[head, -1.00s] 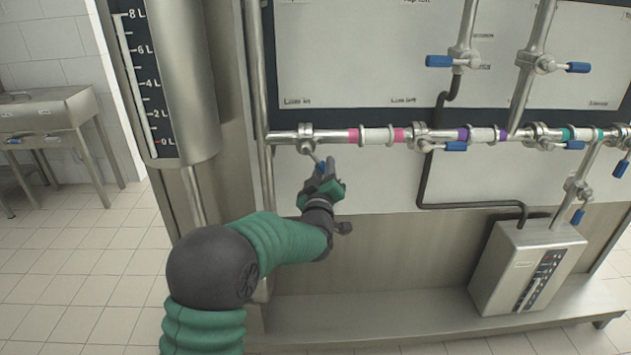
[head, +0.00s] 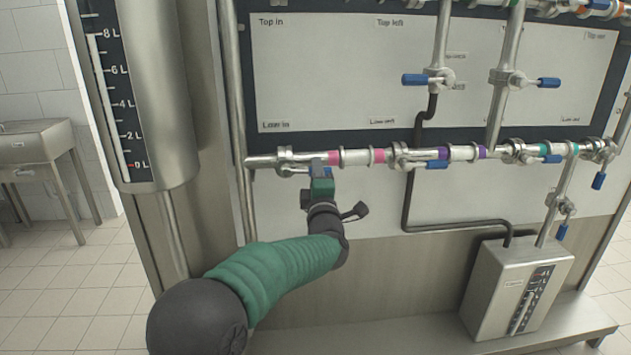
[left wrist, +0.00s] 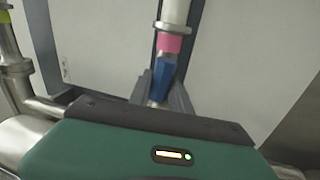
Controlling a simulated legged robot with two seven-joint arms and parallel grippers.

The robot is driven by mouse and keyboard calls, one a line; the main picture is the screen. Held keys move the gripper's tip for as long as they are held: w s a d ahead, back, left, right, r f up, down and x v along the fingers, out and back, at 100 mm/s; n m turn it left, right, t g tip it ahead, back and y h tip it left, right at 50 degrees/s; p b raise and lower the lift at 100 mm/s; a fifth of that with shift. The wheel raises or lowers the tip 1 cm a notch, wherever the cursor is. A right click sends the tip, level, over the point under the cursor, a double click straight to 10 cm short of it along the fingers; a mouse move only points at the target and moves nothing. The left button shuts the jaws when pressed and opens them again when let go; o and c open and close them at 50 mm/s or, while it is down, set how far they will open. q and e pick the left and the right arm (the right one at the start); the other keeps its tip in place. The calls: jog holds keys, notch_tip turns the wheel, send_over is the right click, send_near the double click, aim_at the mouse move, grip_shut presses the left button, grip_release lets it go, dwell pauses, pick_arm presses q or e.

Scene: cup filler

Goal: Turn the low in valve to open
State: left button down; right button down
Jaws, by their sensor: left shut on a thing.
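The low in valve (head: 285,160) sits at the left end of the lower horizontal pipe, under the "Low in" label. Its blue handle (left wrist: 163,80) lies between the fingers of my left gripper (left wrist: 162,88) in the left wrist view. There the handle points along the pipe towards the pink band (left wrist: 170,43). In the head view my left gripper (head: 320,166) is at the pipe just right of the valve body, shut on the handle, and it covers most of it. My right gripper is in neither view.
More blue-handled valves sit along the lower pipe, one at its middle (head: 437,164), and on the risers, one at upper centre (head: 415,79). A level cylinder (head: 150,90) stands left. A steel box (head: 505,290) stands on the lower right shelf.

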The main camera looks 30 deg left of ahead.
pick_arm(q)
jog(key=shift+r+n, duration=0.15)
jog(key=shift+n, duration=0.35)
jog(key=c, duration=1.2)
grip_release()
jog(key=shift+a+r, duration=0.1)
jog(key=p+v, duration=0.2)
jog(key=v, duration=1.5)
jog(key=shift+w, duration=0.2)
